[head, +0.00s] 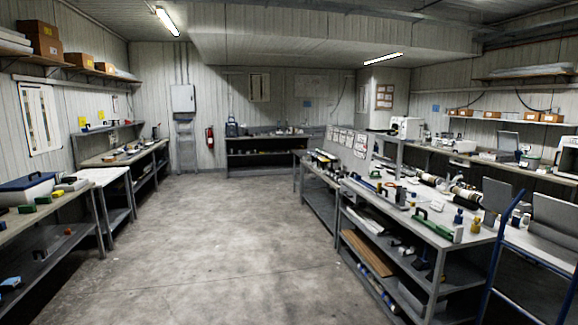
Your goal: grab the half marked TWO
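Neither of my grippers shows in the head view. No marking that reads TWO can be made out at this distance. Pale, dark-banded tube-like pieces (464,191) lie on top of the long grey workbench (420,228) at the right. I cannot tell whether any of them is a liner half or which is marked.
Open concrete floor (215,240) runs down the middle. Benches stand along the left wall, with a blue-lidded white box (27,188) on the near one. A back bench (268,140) stands at the far wall. A blue-railed cart (540,255) is at the near right.

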